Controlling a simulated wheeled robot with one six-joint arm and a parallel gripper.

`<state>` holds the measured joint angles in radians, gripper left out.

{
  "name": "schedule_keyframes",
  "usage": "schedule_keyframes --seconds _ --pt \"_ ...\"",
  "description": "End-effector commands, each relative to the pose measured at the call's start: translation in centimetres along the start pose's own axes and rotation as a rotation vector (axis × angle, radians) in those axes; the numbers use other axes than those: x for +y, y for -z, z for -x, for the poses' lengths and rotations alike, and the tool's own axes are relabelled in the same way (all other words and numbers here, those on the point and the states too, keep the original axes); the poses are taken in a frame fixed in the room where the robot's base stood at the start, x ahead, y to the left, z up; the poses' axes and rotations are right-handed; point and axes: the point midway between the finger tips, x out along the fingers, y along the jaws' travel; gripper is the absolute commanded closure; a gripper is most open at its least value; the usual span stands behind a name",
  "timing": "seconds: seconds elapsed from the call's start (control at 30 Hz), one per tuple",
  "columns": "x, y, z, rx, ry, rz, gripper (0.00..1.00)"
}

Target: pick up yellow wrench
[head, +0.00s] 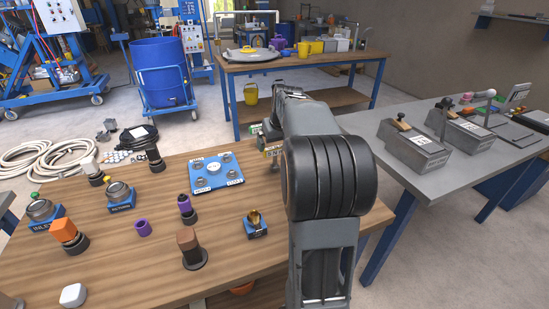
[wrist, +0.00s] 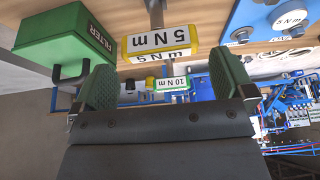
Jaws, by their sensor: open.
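The yellow wrench (wrist: 158,38) shows in the wrist view as a yellow block with white "5 N m" labels and a grey metal shaft running up out of frame. My gripper (wrist: 163,68) is open, its green-padded fingers apart, one on each side of the wrench's lower end in the picture. The jaws look empty; I cannot tell the depth between fingers and wrench. A green wrench (wrist: 172,83) labelled "10 N m" appears beyond it, between the fingers.
A green filter box (wrist: 68,38) with a dark handle is close to the left finger in the wrist view. A blue plate (head: 217,180) with bolts lies on the wooden table (head: 130,255). Several fittings stand at the left. A grey bench (head: 460,175) is at right.

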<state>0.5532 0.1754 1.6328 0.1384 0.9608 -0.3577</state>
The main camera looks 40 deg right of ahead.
Motion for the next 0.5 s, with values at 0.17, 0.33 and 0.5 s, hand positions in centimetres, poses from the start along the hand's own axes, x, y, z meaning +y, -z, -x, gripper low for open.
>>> schedule_keyframes --seconds 0.17,0.33,0.5 --pt "0.0 0.0 -0.9 -0.001 0.000 0.000 0.00" --pt "0.0 -0.1 -1.8 -0.001 0.001 0.000 0.00" --pt "0.0 -0.1 -4.0 -0.003 0.001 0.000 0.00"
